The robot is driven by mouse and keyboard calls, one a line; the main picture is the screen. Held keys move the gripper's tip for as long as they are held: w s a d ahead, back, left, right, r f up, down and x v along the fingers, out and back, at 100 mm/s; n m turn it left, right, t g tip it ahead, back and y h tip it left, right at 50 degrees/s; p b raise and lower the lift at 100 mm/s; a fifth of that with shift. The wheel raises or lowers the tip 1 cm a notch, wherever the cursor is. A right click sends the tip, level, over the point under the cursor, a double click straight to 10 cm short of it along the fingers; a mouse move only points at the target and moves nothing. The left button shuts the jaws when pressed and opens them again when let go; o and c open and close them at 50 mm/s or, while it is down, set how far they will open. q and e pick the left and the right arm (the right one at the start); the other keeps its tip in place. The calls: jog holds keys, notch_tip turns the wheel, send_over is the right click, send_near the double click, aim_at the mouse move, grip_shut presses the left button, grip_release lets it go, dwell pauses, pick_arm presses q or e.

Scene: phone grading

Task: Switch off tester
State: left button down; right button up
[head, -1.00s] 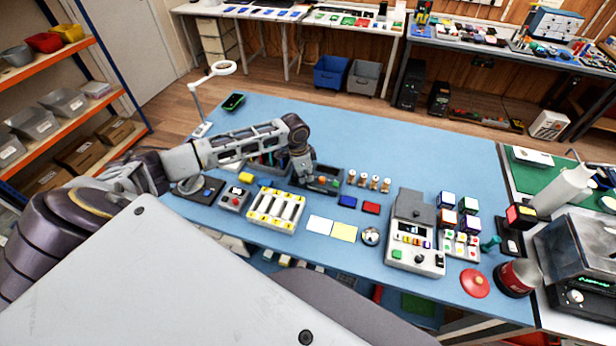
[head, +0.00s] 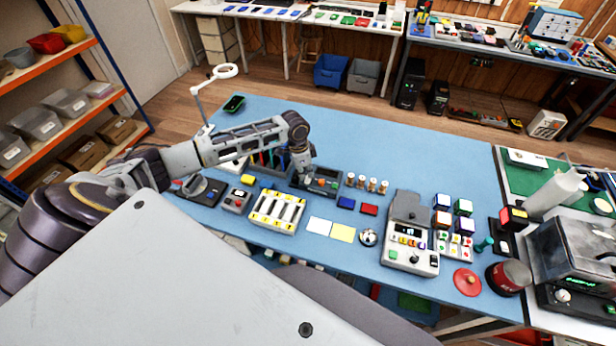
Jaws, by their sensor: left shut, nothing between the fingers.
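My left gripper (head: 303,170) is shut and empty. A grey device (head: 398,254) with a lit display, coloured bands, a green button and a knob stands to the right on the blue table. A smaller grey box (head: 236,200) with a red button lies to the left. I cannot tell for sure which is the tester. My right gripper is out of view.
Coloured cubes (head: 463,207) and a red disc (head: 467,281) lie right.

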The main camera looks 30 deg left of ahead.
pick_arm(q)
jog(key=shift+r+p, duration=0.7)
jog(key=shift+r, duration=1.1)
jog(key=shift+s, duration=0.15)
